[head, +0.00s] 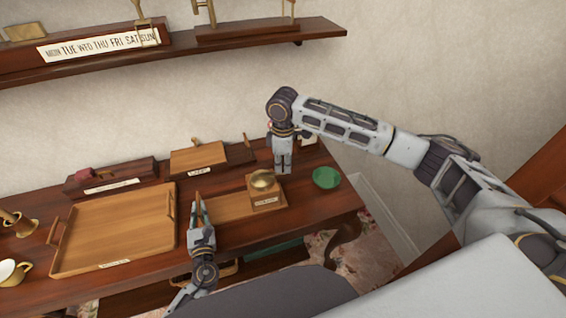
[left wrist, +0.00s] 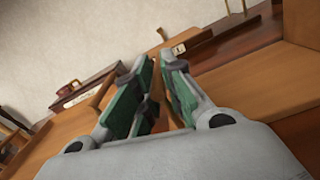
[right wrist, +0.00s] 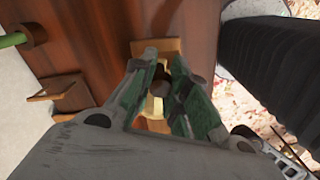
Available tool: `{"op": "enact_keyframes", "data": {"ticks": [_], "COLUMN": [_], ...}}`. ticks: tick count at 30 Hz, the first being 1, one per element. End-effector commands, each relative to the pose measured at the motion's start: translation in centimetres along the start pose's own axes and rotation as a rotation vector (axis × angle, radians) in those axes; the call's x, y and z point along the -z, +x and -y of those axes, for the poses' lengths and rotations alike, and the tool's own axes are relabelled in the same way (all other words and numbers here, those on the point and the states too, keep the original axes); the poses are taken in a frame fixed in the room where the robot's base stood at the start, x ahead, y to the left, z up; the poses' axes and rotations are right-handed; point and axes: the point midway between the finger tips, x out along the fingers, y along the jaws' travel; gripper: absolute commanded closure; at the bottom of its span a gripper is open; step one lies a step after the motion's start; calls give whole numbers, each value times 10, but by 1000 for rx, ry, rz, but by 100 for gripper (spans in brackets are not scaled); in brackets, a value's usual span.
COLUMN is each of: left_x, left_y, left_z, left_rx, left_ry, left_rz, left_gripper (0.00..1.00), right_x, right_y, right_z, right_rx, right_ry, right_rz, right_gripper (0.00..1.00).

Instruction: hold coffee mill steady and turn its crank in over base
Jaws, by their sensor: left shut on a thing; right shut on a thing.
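The coffee mill (head: 268,202), a small wooden box with a brass bowl, stands at the right end of a wooden board (head: 222,207). In the right wrist view its box (right wrist: 160,46) shows beyond the fingertips. My right gripper (head: 283,171) is just behind and above the mill. It is shut on a dark round knob (right wrist: 156,96), seemingly the crank's, with brass below it. My left gripper (head: 199,208) is at the board's left end, apart from the mill's box.
A wooden tray (head: 120,228) with side handles lies left of my left gripper. A green bowl (head: 326,178) stands right of the mill near the table's edge. Wooden boxes (head: 198,157) line the back, below a wall shelf (head: 235,42).

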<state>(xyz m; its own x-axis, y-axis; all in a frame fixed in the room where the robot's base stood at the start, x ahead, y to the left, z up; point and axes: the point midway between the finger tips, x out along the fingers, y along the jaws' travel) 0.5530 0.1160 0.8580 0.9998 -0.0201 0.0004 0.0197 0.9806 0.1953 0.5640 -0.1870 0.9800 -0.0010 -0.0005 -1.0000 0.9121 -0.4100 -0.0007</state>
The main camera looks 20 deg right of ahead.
Motion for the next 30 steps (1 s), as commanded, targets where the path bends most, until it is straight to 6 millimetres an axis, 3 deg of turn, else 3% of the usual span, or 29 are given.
{"op": "enact_keyframes", "data": {"ticks": [30], "left_x": [4], "left_y": [-2], "left_z": [2], "left_rx": [6], "left_ry": [4], "left_rz": [-6], "left_gripper": [100], "right_x": [12], "right_y": [-1], "right_z": [54], "right_rx": [4], "right_ry": [720], "right_rz": [-8], "right_gripper": [100]}}
